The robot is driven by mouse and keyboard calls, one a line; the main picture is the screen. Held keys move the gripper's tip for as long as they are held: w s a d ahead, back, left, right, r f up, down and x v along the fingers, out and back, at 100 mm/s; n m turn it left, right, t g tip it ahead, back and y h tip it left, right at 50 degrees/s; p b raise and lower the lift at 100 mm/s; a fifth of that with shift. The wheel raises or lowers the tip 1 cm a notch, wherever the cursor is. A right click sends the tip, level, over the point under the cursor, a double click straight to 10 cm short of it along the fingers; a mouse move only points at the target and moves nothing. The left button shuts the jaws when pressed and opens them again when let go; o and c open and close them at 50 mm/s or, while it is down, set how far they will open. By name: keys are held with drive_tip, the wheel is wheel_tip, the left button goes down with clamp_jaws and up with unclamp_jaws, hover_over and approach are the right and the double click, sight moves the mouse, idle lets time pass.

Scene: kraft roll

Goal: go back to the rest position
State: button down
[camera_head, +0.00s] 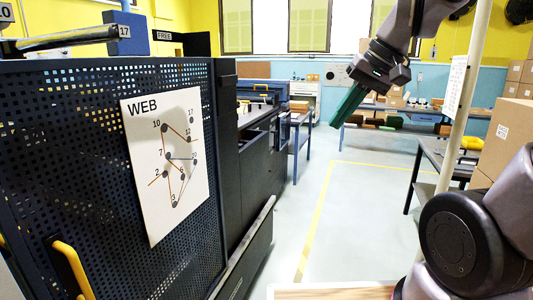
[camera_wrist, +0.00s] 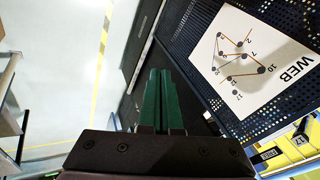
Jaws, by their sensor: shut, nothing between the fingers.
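My gripper (camera_head: 347,106) hangs in the upper right of the head view, with long green fingers that point down and to the left. In the wrist view the green fingers (camera_wrist: 161,98) lie side by side, shut, with nothing held between them. The gripper is in the open air over the aisle, apart from the dark machine on the left and touching nothing that I can see.
A dark perforated machine panel (camera_head: 90,160) with a white WEB diagram (camera_head: 168,168) and a yellow handle (camera_head: 73,268) fills the left. A pale post (camera_head: 462,110) and cardboard boxes (camera_head: 507,135) stand at the right. The grey floor (camera_head: 300,215) between is clear.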

drive_tip(key=s+d+r+m+t+h, duration=0.1)
drive_tip(key=d+r+m+t+h, duration=0.1)
drive_tip(key=d, duration=0.7)
drive_tip(key=shift+s+d+r+m+t+h, duration=0.25)
drive_tip(key=shift+s+r+m+t+h, duration=0.15)
drive_tip(key=shift+r+m+t, duration=0.5)
